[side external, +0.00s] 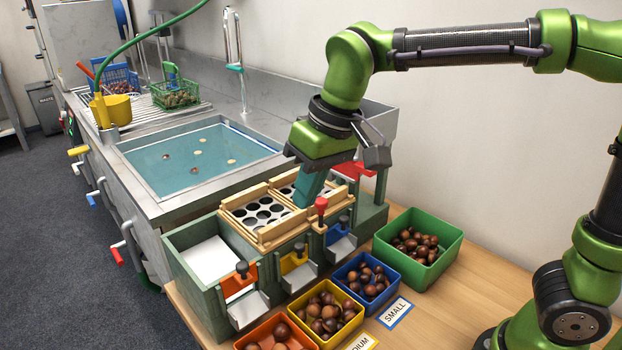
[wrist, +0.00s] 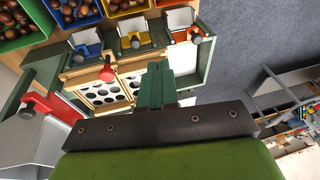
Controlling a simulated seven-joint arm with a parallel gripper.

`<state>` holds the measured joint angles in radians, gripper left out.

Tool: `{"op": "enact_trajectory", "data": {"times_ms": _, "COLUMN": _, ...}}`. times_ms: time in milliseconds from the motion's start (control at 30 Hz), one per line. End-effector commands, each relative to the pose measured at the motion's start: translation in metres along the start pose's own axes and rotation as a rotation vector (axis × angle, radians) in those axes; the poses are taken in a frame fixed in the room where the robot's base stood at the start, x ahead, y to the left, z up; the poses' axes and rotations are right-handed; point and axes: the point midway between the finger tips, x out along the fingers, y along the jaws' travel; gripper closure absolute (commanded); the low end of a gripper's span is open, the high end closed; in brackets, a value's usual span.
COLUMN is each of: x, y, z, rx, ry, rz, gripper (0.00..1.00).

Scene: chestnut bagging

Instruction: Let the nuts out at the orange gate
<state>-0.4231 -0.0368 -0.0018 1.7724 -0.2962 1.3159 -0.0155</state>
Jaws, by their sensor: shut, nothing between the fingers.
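The orange gate (side external: 238,283) is at the near left end of the green sorting box (side external: 187,291), with a dark knob at its top and a metal chute (side external: 248,309) in front. I cannot tell whether it is raised. The orange gate also shows in the wrist view (wrist: 187,35). The white-floored compartment (side external: 208,259) behind it shows no nuts; part is hidden by the walls. My gripper (side external: 301,204) is shut and empty, pointing down over the sieve trays (side external: 258,212), apart from the orange gate. In the wrist view its teal fingers (wrist: 157,68) are together.
A yellow gate (side external: 293,262) and a blue gate (side external: 343,229) stand along the same front. Orange (side external: 243,345), yellow (side external: 345,334), blue (side external: 369,300) and green (side external: 447,254) bins hold nuts. A red knob (side external: 321,205) stands close to my fingers. A water sink (side external: 240,171) lies behind.

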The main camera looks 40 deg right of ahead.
Motion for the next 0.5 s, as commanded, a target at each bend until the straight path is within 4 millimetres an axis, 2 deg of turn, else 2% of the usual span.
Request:
{"op": "enact_trajectory", "data": {"times_ms": 33, "x": 0.005, "y": -0.021, "z": -0.012, "rx": -0.031, "ry": -0.035, "rz": 0.019, "gripper": 1.00}}
{"op": "enact_trajectory", "data": {"times_ms": 100, "x": 0.008, "y": -0.044, "z": -0.025, "rx": -0.053, "ry": -0.073, "rz": 0.048, "gripper": 1.00}}
{"op": "enact_trajectory", "data": {"times_ms": 233, "x": 0.008, "y": -0.079, "z": -0.041, "rx": -0.060, "ry": -0.122, "rz": 0.100, "gripper": 1.00}}
{"op": "enact_trajectory", "data": {"times_ms": 333, "x": 0.001, "y": -0.093, "z": -0.049, "rx": -0.034, "ry": -0.139, "rz": 0.124, "gripper": 1.00}}
{"op": "enact_trajectory", "data": {"times_ms": 500, "x": -0.023, "y": -0.094, "z": -0.050, "rx": 0.031, "ry": -0.150, "rz": 0.136, "gripper": 1.00}}
